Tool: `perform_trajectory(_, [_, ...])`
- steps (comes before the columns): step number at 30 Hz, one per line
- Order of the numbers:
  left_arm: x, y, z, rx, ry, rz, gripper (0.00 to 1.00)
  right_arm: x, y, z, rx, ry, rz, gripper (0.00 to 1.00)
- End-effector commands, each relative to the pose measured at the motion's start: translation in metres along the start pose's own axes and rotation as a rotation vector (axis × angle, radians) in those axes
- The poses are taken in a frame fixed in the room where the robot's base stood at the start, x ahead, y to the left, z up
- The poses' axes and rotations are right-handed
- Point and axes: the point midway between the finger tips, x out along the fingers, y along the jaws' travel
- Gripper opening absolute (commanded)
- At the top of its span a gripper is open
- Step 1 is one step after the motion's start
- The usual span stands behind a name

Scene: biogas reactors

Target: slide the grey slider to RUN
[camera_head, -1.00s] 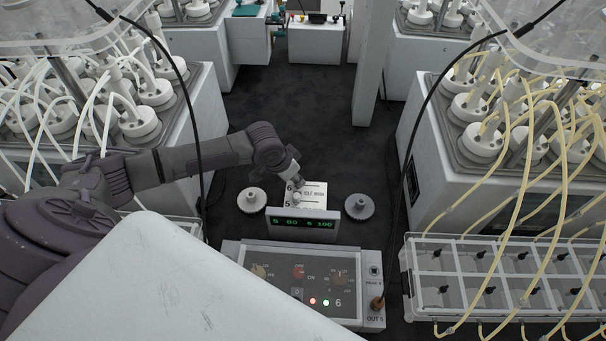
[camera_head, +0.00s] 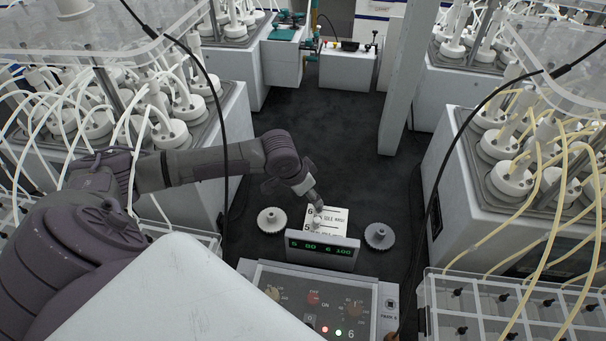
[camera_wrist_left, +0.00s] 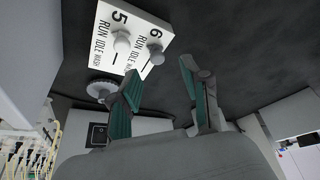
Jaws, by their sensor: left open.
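A white panel (camera_head: 337,219) stands behind the small display. It bears the numbers 5 and 6 and the words RUN, IDLE and WASH. In the left wrist view the panel (camera_wrist_left: 108,48) shows two pale grey round knobs, one beside the 5 lettering (camera_wrist_left: 121,42) and one near the 6 (camera_wrist_left: 157,57). I cannot tell which setting each knob stands at. My left gripper (camera_head: 317,203) is over the panel in the head view. In the left wrist view its green-padded fingers (camera_wrist_left: 160,70) are apart, empty, and appear clear of the knobs. My right gripper is not in view.
A display with green digits (camera_head: 322,250) stands before the panel, above a control box (camera_head: 262,275) with dials and lights. Reactor units with tubes stand on both sides. Black cables hang nearby. Dark floor lies beyond.

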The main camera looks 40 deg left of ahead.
Motion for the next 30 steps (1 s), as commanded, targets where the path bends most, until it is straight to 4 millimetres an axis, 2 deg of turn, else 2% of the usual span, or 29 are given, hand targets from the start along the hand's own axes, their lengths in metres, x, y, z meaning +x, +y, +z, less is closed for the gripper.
perform_trajectory(1, [-0.012,0.0,0.001,0.004,0.001,-0.001,0.47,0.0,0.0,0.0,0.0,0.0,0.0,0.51])
perform_trajectory(6, [-0.045,-0.001,0.001,0.002,-0.001,-0.002,0.47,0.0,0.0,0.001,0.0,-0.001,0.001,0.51])
perform_trajectory(12, [-0.065,-0.001,0.001,0.0,-0.001,0.0,0.47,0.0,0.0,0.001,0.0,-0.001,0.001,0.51])
perform_trajectory(30, [-0.067,-0.001,0.001,0.0,-0.002,0.001,0.47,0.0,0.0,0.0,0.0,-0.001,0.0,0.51])
